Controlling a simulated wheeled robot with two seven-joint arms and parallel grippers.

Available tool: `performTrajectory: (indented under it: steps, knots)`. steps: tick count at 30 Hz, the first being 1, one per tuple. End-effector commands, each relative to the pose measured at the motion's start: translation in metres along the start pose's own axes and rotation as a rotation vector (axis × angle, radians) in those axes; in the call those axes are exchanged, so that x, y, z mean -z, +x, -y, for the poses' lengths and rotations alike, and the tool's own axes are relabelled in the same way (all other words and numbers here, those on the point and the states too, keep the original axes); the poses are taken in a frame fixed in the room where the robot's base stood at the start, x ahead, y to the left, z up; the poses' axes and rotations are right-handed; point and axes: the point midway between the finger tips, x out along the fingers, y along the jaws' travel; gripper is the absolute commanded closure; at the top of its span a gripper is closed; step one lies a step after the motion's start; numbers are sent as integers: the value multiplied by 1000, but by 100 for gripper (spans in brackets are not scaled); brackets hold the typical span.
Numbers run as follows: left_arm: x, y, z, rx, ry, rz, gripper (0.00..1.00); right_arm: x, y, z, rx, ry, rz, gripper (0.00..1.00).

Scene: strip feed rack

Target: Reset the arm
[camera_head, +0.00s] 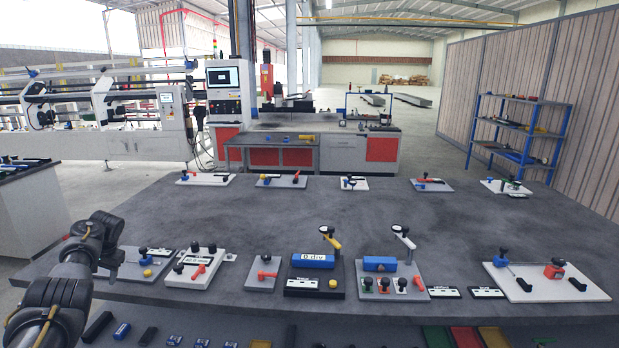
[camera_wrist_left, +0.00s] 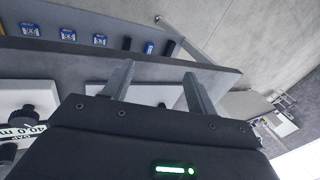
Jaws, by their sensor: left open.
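My left arm (camera_head: 85,250) comes in at the lower left of the head view, folded over the near left corner of the table (camera_head: 330,220). In the left wrist view my left gripper (camera_wrist_left: 158,88) has its two grey fingers spread apart with nothing between them. The fingers point toward the table's front edge, close to a light plate (camera_wrist_left: 150,93) that is partly hidden behind the gripper body. My right gripper is not in view.
Several fixture plates stand along the table's near side, including a white one with black knobs (camera_head: 200,268) and one with a blue block (camera_head: 316,260). A lower shelf (camera_head: 250,330) holds small parts. The table's middle is clear.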

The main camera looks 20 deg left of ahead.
Motion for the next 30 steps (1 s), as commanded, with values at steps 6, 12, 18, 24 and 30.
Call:
performTrajectory:
  steps: [6,12,18,24,30]
  knots:
    - [-52,122,8,227,159,-63,42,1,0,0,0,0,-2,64]
    - [-125,216,23,384,418,-160,42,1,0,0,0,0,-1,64]
    - [-193,266,33,427,650,-235,42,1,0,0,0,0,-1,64]
    - [-256,295,39,413,843,-284,42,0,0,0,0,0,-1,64]
    - [-303,325,-7,326,873,-293,42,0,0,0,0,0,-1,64]
